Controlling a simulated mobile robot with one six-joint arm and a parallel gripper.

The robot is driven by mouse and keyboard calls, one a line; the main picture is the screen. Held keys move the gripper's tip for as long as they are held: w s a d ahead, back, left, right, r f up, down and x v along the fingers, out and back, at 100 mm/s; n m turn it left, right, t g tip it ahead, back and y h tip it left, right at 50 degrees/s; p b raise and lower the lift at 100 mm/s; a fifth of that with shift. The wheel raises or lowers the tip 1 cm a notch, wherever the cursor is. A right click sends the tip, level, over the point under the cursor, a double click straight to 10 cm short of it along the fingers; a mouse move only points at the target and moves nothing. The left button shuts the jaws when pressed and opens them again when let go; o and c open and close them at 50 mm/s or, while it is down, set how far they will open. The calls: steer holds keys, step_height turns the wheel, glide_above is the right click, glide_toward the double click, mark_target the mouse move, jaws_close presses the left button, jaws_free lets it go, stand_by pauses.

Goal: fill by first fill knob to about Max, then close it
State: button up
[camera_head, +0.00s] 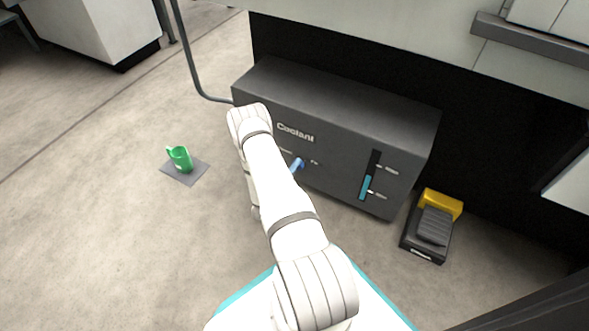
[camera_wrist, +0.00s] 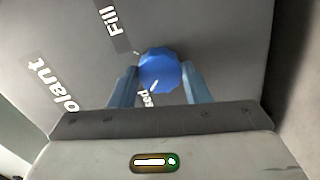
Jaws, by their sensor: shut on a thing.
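The dark grey coolant tank (camera_head: 340,110) stands on the floor with "Coolant" on its front. Its level gauge (camera_head: 369,175) has a dark upper part and a teal lower part; the teal reaches a little above the lower mark. The blue fill knob (camera_wrist: 160,69) sits between the two fingers of my gripper (camera_wrist: 156,84) in the wrist view, and the gripper is shut on it. A white line on the knob points toward the lower label, partly hidden; the "Fill" label (camera_wrist: 113,20) is at upper left. In the head view a bit of blue (camera_head: 297,165) shows beside my arm.
A green can (camera_head: 180,158) stands on a grey mat (camera_head: 172,174) on the floor at left. A foot pedal with a yellow cover (camera_head: 441,203) lies right of the tank. A grey hose (camera_head: 188,55) runs to the tank's left end.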

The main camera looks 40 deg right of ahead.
stand_by(0.4)
steer(key=o, duration=1)
steer(key=p+v, duration=0.3)
steer(key=v, duration=0.5)
steer(key=shift+d, duration=0.1)
